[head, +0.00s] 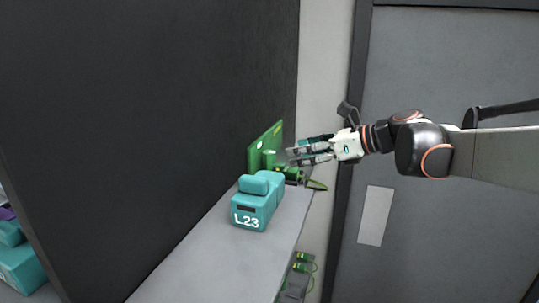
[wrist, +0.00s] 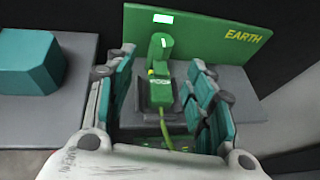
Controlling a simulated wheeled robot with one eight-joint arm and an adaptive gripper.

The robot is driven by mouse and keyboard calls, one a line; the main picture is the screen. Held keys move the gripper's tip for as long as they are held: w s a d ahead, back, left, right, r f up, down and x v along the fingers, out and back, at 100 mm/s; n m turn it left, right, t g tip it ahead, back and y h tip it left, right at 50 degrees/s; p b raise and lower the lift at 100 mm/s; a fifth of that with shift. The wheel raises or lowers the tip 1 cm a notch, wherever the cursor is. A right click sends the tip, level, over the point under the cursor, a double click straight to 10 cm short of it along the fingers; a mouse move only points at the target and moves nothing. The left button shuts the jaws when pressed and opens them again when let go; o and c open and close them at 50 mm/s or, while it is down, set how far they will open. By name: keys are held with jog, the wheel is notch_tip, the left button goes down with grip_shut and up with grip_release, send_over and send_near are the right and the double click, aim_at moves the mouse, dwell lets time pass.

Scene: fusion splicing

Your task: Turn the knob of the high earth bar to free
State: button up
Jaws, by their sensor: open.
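The high earth bar stands on the grey shelf, with a green back panel (head: 259,147) against the dark wall. In the wrist view the panel (wrist: 200,32) reads EARTH. A green upright knob (wrist: 160,47) with a pale top mark stands in front of it, with a small yellow spot at its lower left. My gripper (head: 291,155) reaches in from the right. In the wrist view my gripper (wrist: 162,62) is open, its teal-padded fingers on either side of the knob with visible gaps.
A teal block marked L23 (head: 257,203) stands on the shelf (head: 215,262) in front of the earth bar; a teal block (wrist: 28,62) shows at left in the wrist view. Lower down are more green-ended parts (head: 302,262). A grey door (head: 450,80) is at right.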

aim_at(275, 163)
jog(key=p+x, duration=0.1)
jog(key=x, duration=0.8)
jog(key=shift+f+p, duration=0.1)
jog(key=shift+p, duration=0.2)
jog(key=c, duration=1.1)
